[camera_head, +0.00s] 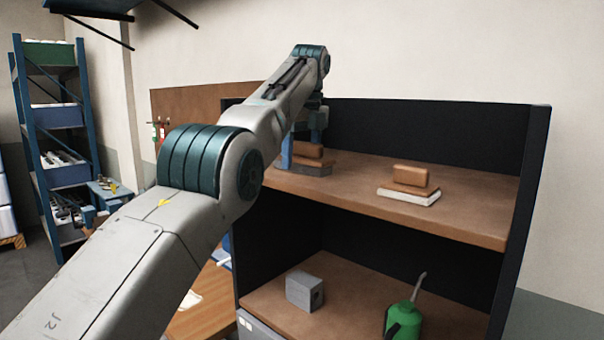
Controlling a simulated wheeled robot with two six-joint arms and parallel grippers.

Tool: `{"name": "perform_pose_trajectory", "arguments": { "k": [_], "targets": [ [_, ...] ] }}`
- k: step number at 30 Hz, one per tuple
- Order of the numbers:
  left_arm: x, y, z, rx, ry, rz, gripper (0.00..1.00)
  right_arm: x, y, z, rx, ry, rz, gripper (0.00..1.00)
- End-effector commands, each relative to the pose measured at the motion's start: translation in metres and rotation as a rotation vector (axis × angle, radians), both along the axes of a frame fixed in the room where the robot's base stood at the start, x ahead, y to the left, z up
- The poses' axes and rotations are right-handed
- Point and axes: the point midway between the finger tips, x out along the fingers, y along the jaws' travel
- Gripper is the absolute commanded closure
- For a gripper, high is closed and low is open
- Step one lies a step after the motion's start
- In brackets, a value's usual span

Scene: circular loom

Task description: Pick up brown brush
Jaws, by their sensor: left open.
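Two brown blocks that look like brushes are on the upper shelf. The left brown brush (308,161) has a stepped brown top over a dark grey base (312,170). The right brown brush (410,178) has a brown top over a white base (409,196). My left gripper (301,141) is open at the left brush, with one blue finger at its left side and the other behind or above it. My own arm partly covers the gripper, so I cannot tell whether the fingers touch the brush. My right gripper is out of view.
The black-walled shelf unit (430,130) has a brown upper board (455,207). Below are a grey block (304,290) and a green oil can (403,318). A blue rack (85,110) with bins stands at the left. The upper board is clear between the brushes.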

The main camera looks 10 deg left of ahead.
Motion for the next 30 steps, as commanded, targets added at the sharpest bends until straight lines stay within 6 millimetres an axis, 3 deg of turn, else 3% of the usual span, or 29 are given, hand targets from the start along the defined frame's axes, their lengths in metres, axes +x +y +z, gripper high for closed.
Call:
{"name": "perform_pose_trajectory", "arguments": {
  "k": [8,16,30],
  "targets": [
    [0.0,0.0,-0.002,0.0,-0.001,0.0,0.31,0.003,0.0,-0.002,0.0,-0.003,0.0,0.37],
    [0.0,0.0,-0.002,0.0,0.0,0.0,0.82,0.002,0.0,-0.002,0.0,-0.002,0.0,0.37],
    [0.001,-0.003,0.005,0.0,0.001,0.001,0.82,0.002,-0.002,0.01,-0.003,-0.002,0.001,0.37]
  ]
}}
